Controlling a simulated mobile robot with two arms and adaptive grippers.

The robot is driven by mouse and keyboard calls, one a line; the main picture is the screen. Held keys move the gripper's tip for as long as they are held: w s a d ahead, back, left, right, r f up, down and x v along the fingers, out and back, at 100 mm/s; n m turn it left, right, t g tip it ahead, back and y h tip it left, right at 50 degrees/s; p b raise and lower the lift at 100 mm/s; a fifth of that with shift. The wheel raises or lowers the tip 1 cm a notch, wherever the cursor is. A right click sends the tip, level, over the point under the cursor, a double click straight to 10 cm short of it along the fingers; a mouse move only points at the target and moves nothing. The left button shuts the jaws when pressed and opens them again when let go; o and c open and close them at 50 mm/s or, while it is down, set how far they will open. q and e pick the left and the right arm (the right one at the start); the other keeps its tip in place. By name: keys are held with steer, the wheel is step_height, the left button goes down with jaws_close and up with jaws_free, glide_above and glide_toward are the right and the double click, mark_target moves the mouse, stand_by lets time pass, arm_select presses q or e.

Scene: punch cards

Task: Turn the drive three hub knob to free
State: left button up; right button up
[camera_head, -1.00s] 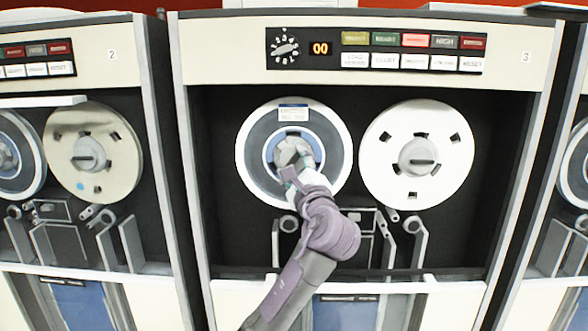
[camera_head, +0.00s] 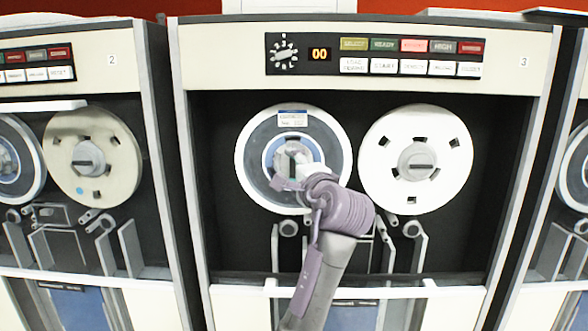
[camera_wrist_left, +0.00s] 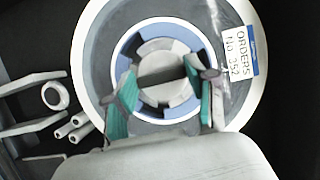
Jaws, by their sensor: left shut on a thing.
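Drive three's cabinet (camera_head: 205,100), marked 3 at its top right, carries two reels. The left tape reel (camera_head: 250,172) has a white rim, a dark tape ring and a blue hub ring. At its centre is a round grey hub knob (camera_wrist_left: 165,72) with a dark grip bar, standing about upright in the head view. My left gripper (camera_wrist_left: 165,97) has its green-padded fingers on either side of the knob, shut on it. In the head view the left gripper (camera_head: 298,172) partly covers the knob's lower right. My right gripper is in neither view.
A white reel (camera_head: 440,130) with its own hub knob (camera_head: 421,161) is close on the right. Guide posts and rollers (camera_head: 413,229) stand below the reels. A button panel (camera_head: 374,57) is above. Drive two (camera_head: 148,120) stands at the left.

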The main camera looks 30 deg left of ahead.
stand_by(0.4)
arm_select(q)
steer(key=o, duration=1.2)
steer(key=shift+c, duration=0.2)
steer(key=shift+s+d, duration=0.15)
steer(key=shift+d, duration=0.05)
steer(key=v, duration=1.1)
steer(key=shift+s+d, duration=0.15)
steer(key=shift+d, duration=0.05)
